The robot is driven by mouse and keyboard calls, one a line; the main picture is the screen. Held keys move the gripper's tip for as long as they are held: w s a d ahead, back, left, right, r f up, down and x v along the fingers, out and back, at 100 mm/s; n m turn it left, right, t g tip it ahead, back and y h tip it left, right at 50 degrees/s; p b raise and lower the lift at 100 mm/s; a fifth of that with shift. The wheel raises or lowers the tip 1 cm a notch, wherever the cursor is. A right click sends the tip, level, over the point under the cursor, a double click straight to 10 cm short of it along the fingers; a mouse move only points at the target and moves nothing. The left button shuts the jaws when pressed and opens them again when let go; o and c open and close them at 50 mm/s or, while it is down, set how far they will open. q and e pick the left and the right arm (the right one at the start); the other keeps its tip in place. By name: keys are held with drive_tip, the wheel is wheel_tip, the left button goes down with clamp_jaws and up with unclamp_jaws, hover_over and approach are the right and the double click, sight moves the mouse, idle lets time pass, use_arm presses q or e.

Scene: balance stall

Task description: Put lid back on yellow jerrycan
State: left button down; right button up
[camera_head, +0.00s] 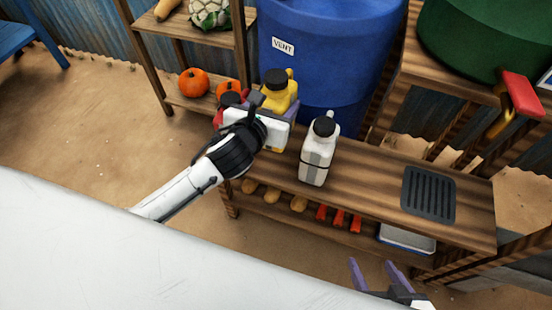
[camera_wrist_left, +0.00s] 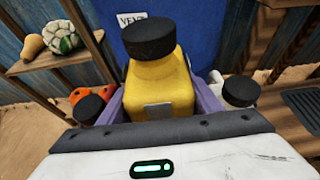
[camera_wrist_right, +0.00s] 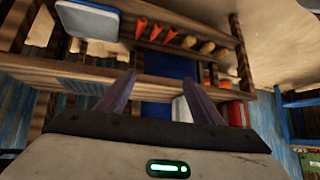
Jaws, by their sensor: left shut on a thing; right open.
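The yellow jerrycan (camera_head: 281,94) stands at the bench's left end; it also shows in the left wrist view (camera_wrist_left: 168,88). A black lid (camera_head: 276,77) sits on its top and looks large in the left wrist view (camera_wrist_left: 149,38). I cannot tell whether it is tightened. My left gripper (camera_head: 272,108) has its purple fingers on both sides of the yellow body and is shut on it. My right gripper (camera_head: 374,265) is open and empty, low in front of the bench; its fingers point upward in the right wrist view (camera_wrist_right: 158,85).
A white jerrycan (camera_head: 317,155) with a black lid stands right of the yellow one. A red jerrycan (camera_wrist_right: 239,113) is at the left end, mostly hidden by my left gripper in the head view. A dark ribbed mat (camera_head: 428,194) lies right; bare bench lies between. A blue barrel (camera_head: 320,75) stands behind.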

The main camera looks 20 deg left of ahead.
use_arm(q)
drive_tip(key=shift+f+b, duration=1.2)
drive_tip(key=shift+f, duration=1.55)
drive_tip(key=shift+w+f, duration=0.1)
use_arm(e)
drive_tip(key=shift+w+a+f, duration=0.2)
drive_tip(key=shift+w+f, duration=0.05)
drive_tip(key=shift+f, duration=0.15)
drive_tip(key=shift+s, duration=0.1)
drive_tip(key=shift+f, duration=0.15)
